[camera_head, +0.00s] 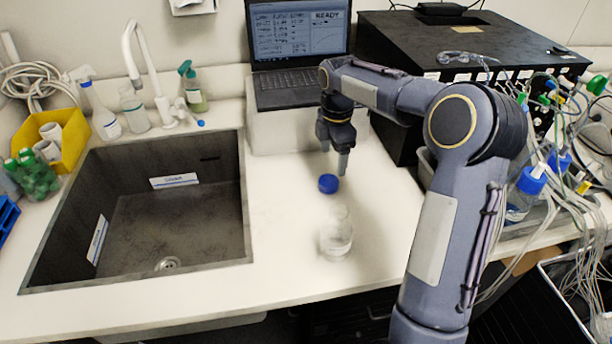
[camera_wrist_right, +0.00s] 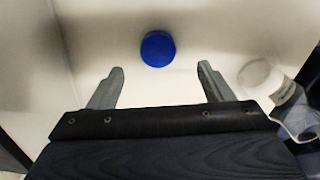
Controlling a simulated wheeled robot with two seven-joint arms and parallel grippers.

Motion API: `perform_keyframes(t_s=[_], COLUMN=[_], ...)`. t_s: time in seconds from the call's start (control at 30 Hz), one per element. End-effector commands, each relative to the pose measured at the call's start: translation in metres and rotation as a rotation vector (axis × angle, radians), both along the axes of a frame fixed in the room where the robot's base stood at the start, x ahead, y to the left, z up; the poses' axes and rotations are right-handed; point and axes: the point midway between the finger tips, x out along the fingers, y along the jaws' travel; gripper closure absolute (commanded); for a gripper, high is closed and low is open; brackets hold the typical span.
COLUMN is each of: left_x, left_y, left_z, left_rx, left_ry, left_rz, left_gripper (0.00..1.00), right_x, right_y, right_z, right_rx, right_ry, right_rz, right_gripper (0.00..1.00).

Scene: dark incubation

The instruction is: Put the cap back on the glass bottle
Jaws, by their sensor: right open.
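The blue cap (camera_head: 328,183) lies on the white counter, behind the glass bottle. The clear glass bottle (camera_head: 336,232) stands upright and uncapped on the counter, nearer the front edge. My right gripper (camera_head: 335,168) is above the counter, just behind and above the cap. In the right wrist view the gripper (camera_wrist_right: 161,82) is open and empty, with the cap (camera_wrist_right: 158,49) beyond and between its fingertips, not touched. My left gripper is not in view.
A dark sink (camera_head: 165,215) is left of the bottle. A laptop (camera_head: 298,60) on a white stand is behind the gripper. A black instrument box (camera_head: 470,45) and tubed bottles (camera_head: 524,190) are at the right. The counter around cap and bottle is clear.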

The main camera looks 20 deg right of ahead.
Motion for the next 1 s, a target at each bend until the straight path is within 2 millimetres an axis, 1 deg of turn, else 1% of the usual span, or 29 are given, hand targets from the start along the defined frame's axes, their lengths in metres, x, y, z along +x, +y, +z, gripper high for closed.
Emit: perform_keyframes(t_s=[0.1,0.37,0.47,0.63,0.93,1.0], left_x=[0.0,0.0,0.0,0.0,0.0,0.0], left_y=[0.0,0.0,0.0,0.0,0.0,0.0], left_z=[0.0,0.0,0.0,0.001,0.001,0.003], left_rx=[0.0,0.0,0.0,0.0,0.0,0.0], left_ry=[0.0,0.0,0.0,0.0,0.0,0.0], left_rz=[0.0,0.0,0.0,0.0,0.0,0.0], left_gripper=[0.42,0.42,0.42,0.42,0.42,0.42], right_x=[0.003,0.003,0.002,0.002,0.003,0.003], right_y=[-0.001,-0.001,-0.001,0.0,0.0,0.002], right_z=[-0.002,-0.002,-0.008,-0.026,-0.029,-0.034], right_rx=[-0.003,-0.002,-0.002,-0.002,-0.002,-0.002], right_ry=[0.005,0.004,0.006,0.006,0.005,0.006], right_rz=[0.018,0.017,0.017,0.015,0.016,0.016], right_gripper=[0.26,0.26,0.26,0.26,0.26,0.26])
